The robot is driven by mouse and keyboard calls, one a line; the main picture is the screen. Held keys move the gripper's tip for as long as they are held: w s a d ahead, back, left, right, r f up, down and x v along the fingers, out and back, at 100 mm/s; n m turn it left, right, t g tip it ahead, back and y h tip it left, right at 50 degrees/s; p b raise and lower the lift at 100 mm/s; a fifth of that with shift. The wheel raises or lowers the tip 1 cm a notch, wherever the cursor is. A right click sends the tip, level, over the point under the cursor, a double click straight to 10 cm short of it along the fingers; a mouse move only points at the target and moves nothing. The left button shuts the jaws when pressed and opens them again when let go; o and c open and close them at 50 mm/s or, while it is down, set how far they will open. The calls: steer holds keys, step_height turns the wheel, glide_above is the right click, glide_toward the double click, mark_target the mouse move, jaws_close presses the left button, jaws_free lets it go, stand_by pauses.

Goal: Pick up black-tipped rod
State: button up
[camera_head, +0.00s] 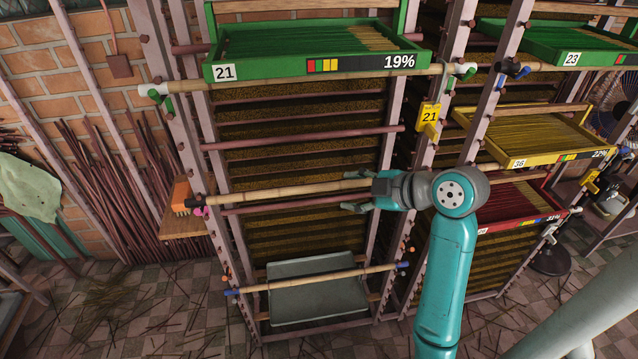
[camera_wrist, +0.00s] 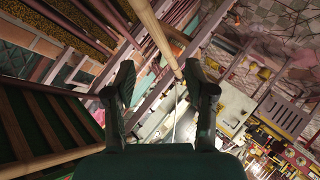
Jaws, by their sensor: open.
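The black-tipped rod (camera_head: 280,192) is a pale bamboo pole lying nearly level across the front of the middle rack in the head view. Its black tip (camera_head: 191,203) is at the left end. Its right end is partly hidden at my gripper. My gripper (camera_head: 352,191) is open at that right end, with one finger above the rod's line and one below. In the wrist view, the rod (camera_wrist: 150,27) runs down from the top edge toward the space between my open fingers (camera_wrist: 160,70), nearer the right finger. I cannot tell whether they touch.
A blue-ended rod (camera_head: 320,278) crosses a grey tray (camera_head: 285,305) below. An orange brush (camera_head: 181,196) stands left. Yellow and red trays are right.

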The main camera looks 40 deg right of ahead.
mark_target(323, 187)
steer(key=shift+n+g, duration=0.3)
steer(key=shift+n, duration=0.2)
steer(key=w, duration=0.1)
steer(key=w+f, duration=0.1)
steer(key=w, duration=0.2)
steer(key=shift+d+f, duration=0.2)
steer(key=shift+d, duration=0.15)
steer(key=shift+x, duration=2.85)
steer(key=shift+s+d+f, duration=0.1)
steer(key=shift+d+f, duration=0.05)
steer(key=shift+d, duration=0.05)
steer(key=shift+c, duration=0.2)
jaws_close()
